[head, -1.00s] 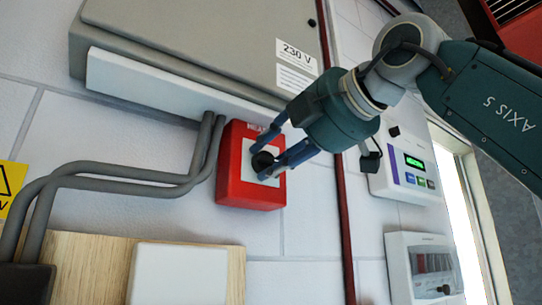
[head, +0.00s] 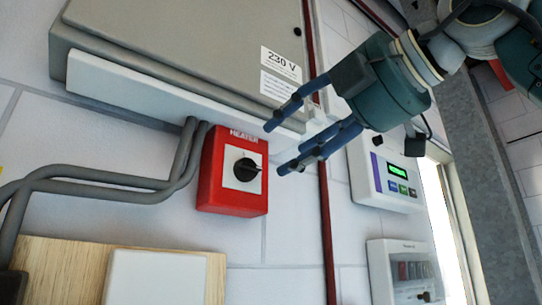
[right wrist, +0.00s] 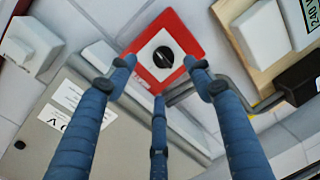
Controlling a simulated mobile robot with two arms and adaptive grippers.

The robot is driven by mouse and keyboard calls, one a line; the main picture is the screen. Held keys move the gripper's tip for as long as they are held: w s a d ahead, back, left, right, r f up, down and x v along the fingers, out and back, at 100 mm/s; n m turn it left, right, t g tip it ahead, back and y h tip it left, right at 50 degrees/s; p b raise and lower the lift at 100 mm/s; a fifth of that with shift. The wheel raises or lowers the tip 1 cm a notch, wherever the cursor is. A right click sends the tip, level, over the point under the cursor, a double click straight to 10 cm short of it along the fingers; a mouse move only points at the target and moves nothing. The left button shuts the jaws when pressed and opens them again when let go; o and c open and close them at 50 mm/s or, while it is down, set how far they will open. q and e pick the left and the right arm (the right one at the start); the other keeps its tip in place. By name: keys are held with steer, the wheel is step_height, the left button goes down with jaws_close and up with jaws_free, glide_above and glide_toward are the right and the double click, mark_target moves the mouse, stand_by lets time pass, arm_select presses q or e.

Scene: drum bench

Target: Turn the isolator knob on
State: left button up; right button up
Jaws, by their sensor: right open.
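The isolator is a red box (head: 207,176) marked HEATER on the white block wall. It has a pale square plate with a round black knob (head: 246,169). A small light pointer mark shows near the knob's right edge. In the right wrist view the knob (right wrist: 163,57) appears between and beyond my fingertips, on the red box (right wrist: 184,29). My right gripper (head: 279,148) is open and empty, with blue fingers spread to the right of the box, clear of the knob. My left gripper is not in view.
A grey cabinet (head: 180,55) labelled 230 V is above the box. Grey conduits (head: 100,180) run in from the left. A panel with a green display (head: 390,178) and a clear-fronted unit (head: 408,272) are at right. A wooden board (head: 65,265) is below left.

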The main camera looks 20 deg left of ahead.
steer(key=shift+v, duration=1.45)
steer(key=shift+a, duration=0.1)
